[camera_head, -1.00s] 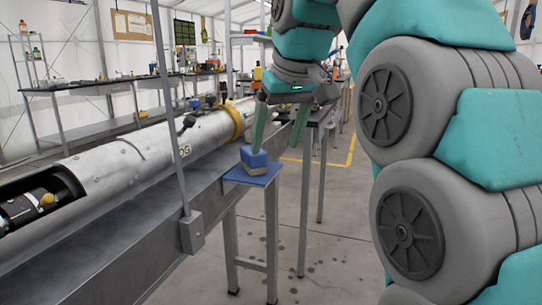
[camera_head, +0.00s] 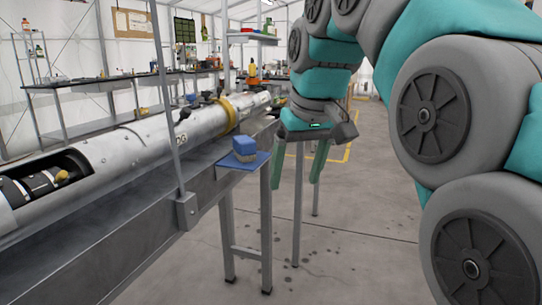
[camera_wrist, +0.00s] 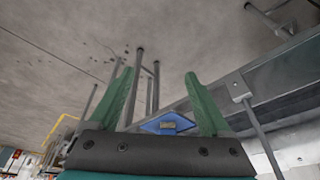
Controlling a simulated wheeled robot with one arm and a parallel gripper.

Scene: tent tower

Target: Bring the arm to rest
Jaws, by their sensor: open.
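My gripper (camera_head: 297,168) hangs from my teal and grey arm, right of the small blue stand. Its two green fingers point down, spread apart with nothing between them. In the wrist view my gripper (camera_wrist: 158,105) also shows open and empty. In the wrist view the plate (camera_wrist: 150,126) and block (camera_wrist: 168,126) show beyond the gripper base.
A long metal bench (camera_head: 130,225) carries a silver cylinder (camera_head: 130,142) with a yellow ring (camera_head: 229,115). A thin upright post (camera_head: 167,90) stands at its front. Shelves with bottles and tools (camera_head: 115,85) line the back. Open concrete floor (camera_head: 345,250) lies below and right of the gripper.

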